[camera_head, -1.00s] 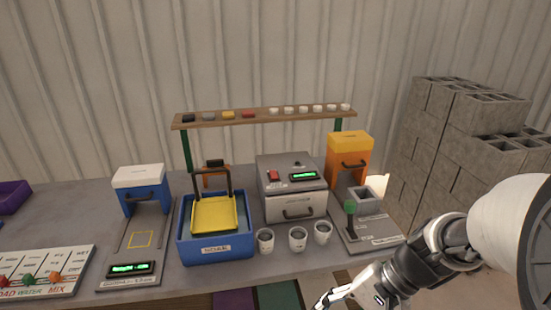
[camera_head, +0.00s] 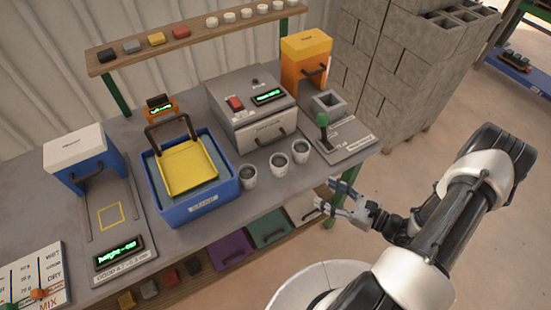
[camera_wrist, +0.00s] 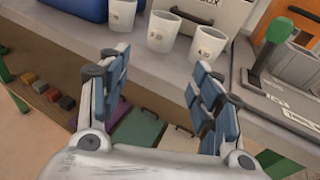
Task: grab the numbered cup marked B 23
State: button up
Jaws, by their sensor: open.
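Three white cups with small labels stand in a row at the front of the grey bench: a left cup (camera_head: 249,177), a middle cup (camera_head: 279,165) and a right cup (camera_head: 300,151). In the wrist view the left cup (camera_wrist: 122,14), middle cup (camera_wrist: 162,31) and right cup (camera_wrist: 207,46) show small marks, too small to read, so I cannot tell which is B 23. My gripper (camera_head: 334,197) is open and empty, off the bench's front edge, right of and lower than the cups in the head view. In the wrist view its fingers (camera_wrist: 161,66) spread below the cups.
A blue tub (camera_head: 197,207) with a yellow tray is left of the cups. A grey box machine (camera_head: 250,112) is behind them. A green-handled lever press (camera_head: 323,130) stands to their right. Drawers (camera_head: 268,228) are under the bench edge.

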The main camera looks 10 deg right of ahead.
jog(key=b, duration=0.2)
send_near(286, 170)
jog(key=x, duration=0.2)
jog(key=f+x, duration=0.1)
jog(key=x, duration=0.1)
jog(key=shift+a, duration=0.2)
jog(key=shift+x, duration=3.15)
jog(key=shift+w+d+r, duration=0.15)
jog(key=shift+w+d, duration=0.05)
jog(key=c, duration=1)
jog(key=shift+r, duration=0.15)
